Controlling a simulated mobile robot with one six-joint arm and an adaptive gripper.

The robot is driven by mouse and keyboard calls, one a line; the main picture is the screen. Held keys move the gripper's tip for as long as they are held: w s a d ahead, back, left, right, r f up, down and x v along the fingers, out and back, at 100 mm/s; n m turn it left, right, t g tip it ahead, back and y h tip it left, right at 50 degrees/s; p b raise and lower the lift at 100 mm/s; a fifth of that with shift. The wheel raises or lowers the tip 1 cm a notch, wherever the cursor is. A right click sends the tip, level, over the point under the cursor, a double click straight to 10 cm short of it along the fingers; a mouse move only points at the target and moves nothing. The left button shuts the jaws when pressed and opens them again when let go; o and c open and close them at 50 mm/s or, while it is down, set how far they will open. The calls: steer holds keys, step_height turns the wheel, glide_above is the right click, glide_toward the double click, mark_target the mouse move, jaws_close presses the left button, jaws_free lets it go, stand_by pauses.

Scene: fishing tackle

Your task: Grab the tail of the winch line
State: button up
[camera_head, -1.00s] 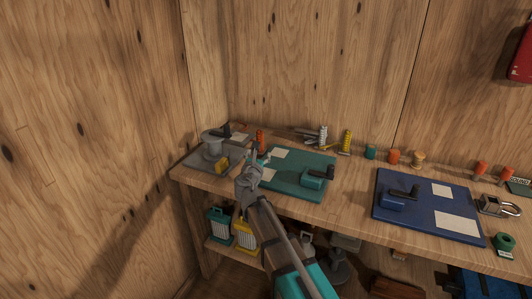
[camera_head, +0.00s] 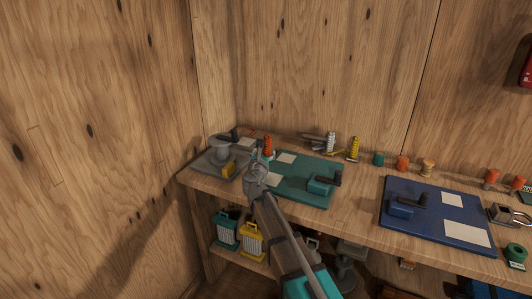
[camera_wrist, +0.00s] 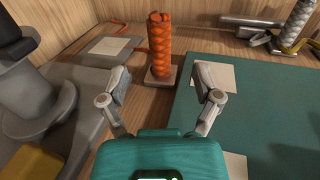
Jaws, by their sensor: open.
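A grey winch with a round drum (camera_head: 220,150) stands on a grey plate at the left end of the bench; part of the drum (camera_wrist: 45,95) shows at the left of the wrist view. An orange cord-wrapped upright piece (camera_wrist: 160,45) stands on a small square base, and it also shows in the head view (camera_head: 268,146). A thin orange line (camera_wrist: 128,50) lies behind and left of it; its end is not clear. My gripper (camera_wrist: 163,88) is open and empty, its fingers apart, with the orange piece ahead between them. The gripper (camera_head: 257,170) is right of the winch.
A teal mat (camera_head: 290,185) with a small winch-like block (camera_head: 322,183) lies to the right, and a blue mat (camera_head: 440,227) beyond it. Coils and spools (camera_head: 354,148) line the back. Lanterns (camera_head: 252,240) stand on the shelf below. The wooden wall is close behind.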

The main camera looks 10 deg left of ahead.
mark_target(267, 144)
steer(key=shift+w+d, duration=0.1)
steer(key=shift+w, duration=1.9)
steer(key=shift+w+d+f, duration=0.1)
steer(key=shift+w+f, duration=0.05)
steer(key=shift+w, duration=1.2)
steer(key=shift+w+f, duration=0.1)
steer(key=shift+w, duration=1.2)
jaws_close()
